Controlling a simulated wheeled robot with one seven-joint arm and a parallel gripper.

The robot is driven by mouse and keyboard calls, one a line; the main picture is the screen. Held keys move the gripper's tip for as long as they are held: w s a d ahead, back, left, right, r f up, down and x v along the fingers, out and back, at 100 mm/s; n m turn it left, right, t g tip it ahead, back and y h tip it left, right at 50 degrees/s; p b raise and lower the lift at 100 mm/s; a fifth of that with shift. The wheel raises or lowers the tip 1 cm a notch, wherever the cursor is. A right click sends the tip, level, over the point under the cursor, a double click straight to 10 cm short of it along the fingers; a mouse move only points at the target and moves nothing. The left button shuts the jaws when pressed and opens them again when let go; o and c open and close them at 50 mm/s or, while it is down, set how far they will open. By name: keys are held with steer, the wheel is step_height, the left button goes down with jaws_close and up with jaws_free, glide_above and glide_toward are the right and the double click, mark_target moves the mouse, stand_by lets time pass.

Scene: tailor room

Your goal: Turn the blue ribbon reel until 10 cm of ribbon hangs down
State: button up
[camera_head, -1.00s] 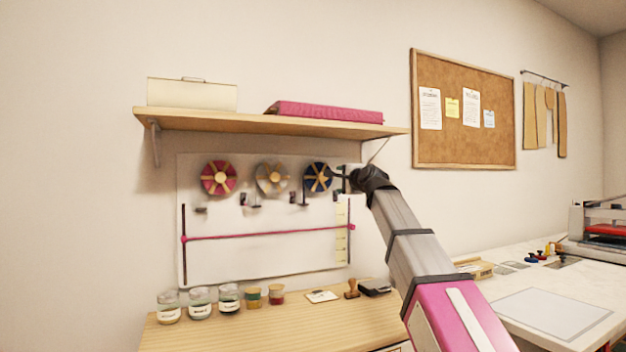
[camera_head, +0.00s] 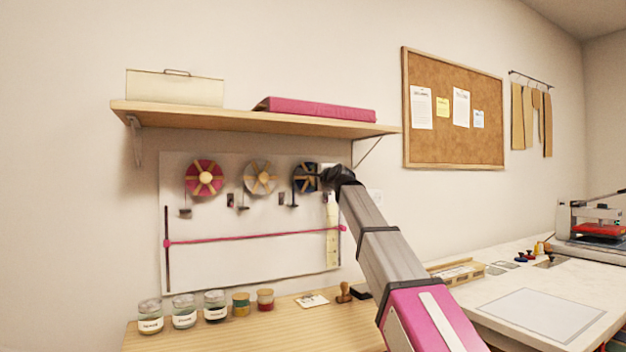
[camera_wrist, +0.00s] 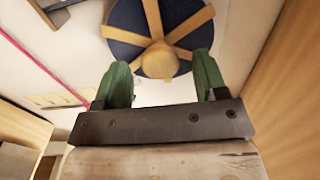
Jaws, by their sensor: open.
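The blue ribbon reel (camera_head: 304,178) is the rightmost of three reels on the white wall board, below the shelf. In the wrist view the blue reel (camera_wrist: 124,20) shows its dark blue face, wooden spokes and round wooden hub knob (camera_wrist: 160,60). My gripper (camera_wrist: 163,72) is open; its two green fingers stand left and right of the knob, with gaps visible on both sides. Whether the fingertips reach around the knob in depth I cannot tell. In the head view my gripper (camera_head: 324,176) partly covers the reel's right side. The hanging ribbon's length is not clear.
A pink reel (camera_head: 205,178) and a beige reel (camera_head: 260,177) are to the left. The shelf (camera_head: 250,121) juts out above. A pink line (camera_head: 250,238) crosses the board, with a ruler strip (camera_head: 332,240) at right. Several jars (camera_head: 184,311) stand on the table below.

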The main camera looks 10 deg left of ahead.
steer(key=shift+x, duration=1.1)
steer(key=c, duration=0.9)
steer(key=shift+c, duration=0.2)
